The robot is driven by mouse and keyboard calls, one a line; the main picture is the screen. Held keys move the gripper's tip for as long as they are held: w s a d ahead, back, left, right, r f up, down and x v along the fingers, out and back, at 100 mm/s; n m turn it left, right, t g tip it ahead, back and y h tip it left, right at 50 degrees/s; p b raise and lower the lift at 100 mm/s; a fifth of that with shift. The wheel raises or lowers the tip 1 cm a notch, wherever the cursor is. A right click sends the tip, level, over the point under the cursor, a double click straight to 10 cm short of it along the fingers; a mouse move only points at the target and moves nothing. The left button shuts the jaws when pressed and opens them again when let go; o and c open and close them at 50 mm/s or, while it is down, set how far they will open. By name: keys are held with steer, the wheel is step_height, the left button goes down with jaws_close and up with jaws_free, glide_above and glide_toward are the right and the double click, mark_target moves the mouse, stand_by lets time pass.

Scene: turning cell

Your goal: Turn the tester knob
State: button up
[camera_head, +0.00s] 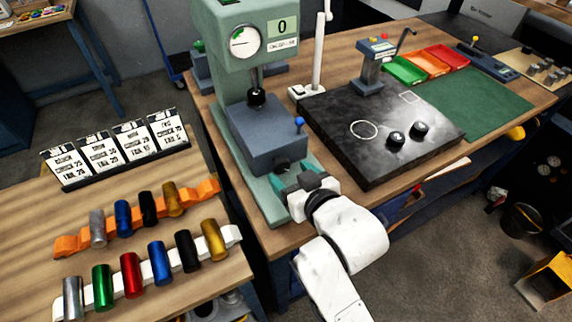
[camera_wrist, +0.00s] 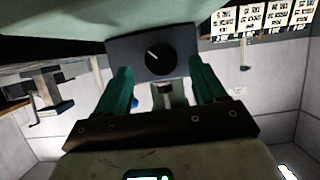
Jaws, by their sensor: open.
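The tester (camera_head: 236,75) is a green press-like machine with a round dial and a display reading 0. Its grey-blue block (camera_head: 266,136) has a blue-tipped lever (camera_head: 299,122) on the right. In the wrist view a round black knob (camera_wrist: 160,58) with a white pointer line sits on the block's face (camera_wrist: 123,48). The pointer slants to the upper left. My gripper (camera_wrist: 162,82) is open, its green fingers on either side below the knob, apart from it. In the head view my gripper (camera_head: 290,180) is at the block's front and the knob is hidden.
A black slab (camera_head: 345,135) with two dark knobs lies to the right of the tester. Several coloured cylinders (camera_head: 131,275) rest on racks on the left table, with printed cards (camera_head: 120,147) behind. Orange and green trays (camera_head: 404,70) stand farther back.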

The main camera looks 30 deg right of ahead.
mark_target(283, 168)
steer(key=shift+x, duration=2.05)
steer(key=c, duration=1)
steer(key=shift+r+m+y+p, duration=0.15)
steer(key=shift+m+y+p, duration=0.35)
steer(key=shift+p, duration=0.4)
steer(key=shift+m+y+p, duration=0.3)
steer(key=shift+m, duration=0.3)
steer(key=o, duration=1)
steer(key=shift+s, duration=0.1)
